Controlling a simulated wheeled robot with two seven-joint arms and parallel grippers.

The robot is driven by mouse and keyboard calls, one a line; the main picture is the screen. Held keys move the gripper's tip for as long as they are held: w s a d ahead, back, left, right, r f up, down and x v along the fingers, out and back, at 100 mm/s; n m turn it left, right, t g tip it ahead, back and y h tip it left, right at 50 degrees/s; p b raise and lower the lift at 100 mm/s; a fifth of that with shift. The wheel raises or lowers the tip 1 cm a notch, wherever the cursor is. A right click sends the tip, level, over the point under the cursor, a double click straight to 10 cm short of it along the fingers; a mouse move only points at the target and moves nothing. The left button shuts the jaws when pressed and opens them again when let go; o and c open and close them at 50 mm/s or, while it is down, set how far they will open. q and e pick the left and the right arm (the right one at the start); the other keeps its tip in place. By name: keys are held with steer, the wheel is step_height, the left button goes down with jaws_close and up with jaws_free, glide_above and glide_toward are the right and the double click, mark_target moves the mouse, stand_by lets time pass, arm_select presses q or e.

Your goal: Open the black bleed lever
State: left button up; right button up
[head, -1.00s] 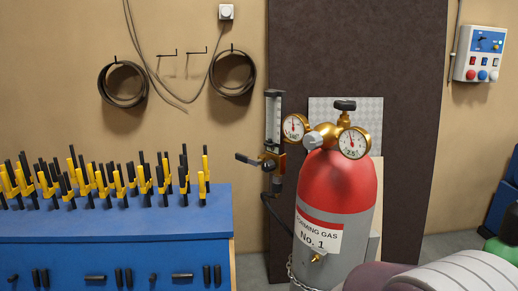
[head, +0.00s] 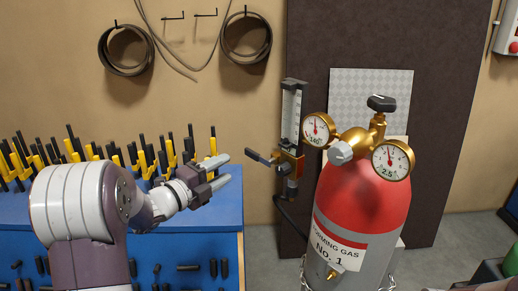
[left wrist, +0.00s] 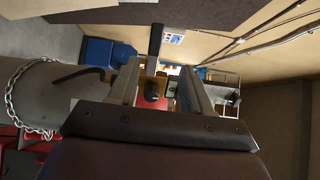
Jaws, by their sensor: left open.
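The black bleed lever (head: 259,158) sticks out to the left from a brass valve body (head: 290,166) below an upright flow tube (head: 291,112). My left gripper (head: 227,170) is open and empty, just left of the lever and apart from it in the head view. In the left wrist view, the lever (left wrist: 156,40) shows as a black bar beyond the open fingers (left wrist: 157,85). The brass body with a black knob (left wrist: 152,92) appears between the fingers in that view. My right gripper is not in view.
A red and grey gas cylinder (head: 362,205) with two gauges and a brass regulator stands right of the valve. A blue bench (head: 220,212) with several yellow and black clamps lies behind my left arm. A chain (left wrist: 14,105) hangs around the cylinder.

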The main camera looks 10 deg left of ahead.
mark_target(250, 156)
arm_select(q)
steer(key=p+x, duration=0.1)
steer(key=x, duration=0.2)
steer(key=p+x, duration=0.1)
steer(key=x, duration=0.3)
steer(key=p+x, duration=0.2)
steer(key=x, duration=0.1)
steer(key=shift+w+a+f, duration=0.15)
steer(key=shift+w+f, duration=0.2)
steer(key=shift+f, duration=0.05)
steer(key=shift+w, duration=0.35)
steer(key=shift+s+d+r+p, duration=0.15)
steer(key=shift+d+p, duration=0.15)
steer(key=shift+w+f, duration=0.2)
steer(key=shift+w, duration=0.15)
steer(key=shift+c, duration=0.7)
steer(key=shift+d, duration=0.1)
jaws_close()
steer(key=shift+f, duration=0.15)
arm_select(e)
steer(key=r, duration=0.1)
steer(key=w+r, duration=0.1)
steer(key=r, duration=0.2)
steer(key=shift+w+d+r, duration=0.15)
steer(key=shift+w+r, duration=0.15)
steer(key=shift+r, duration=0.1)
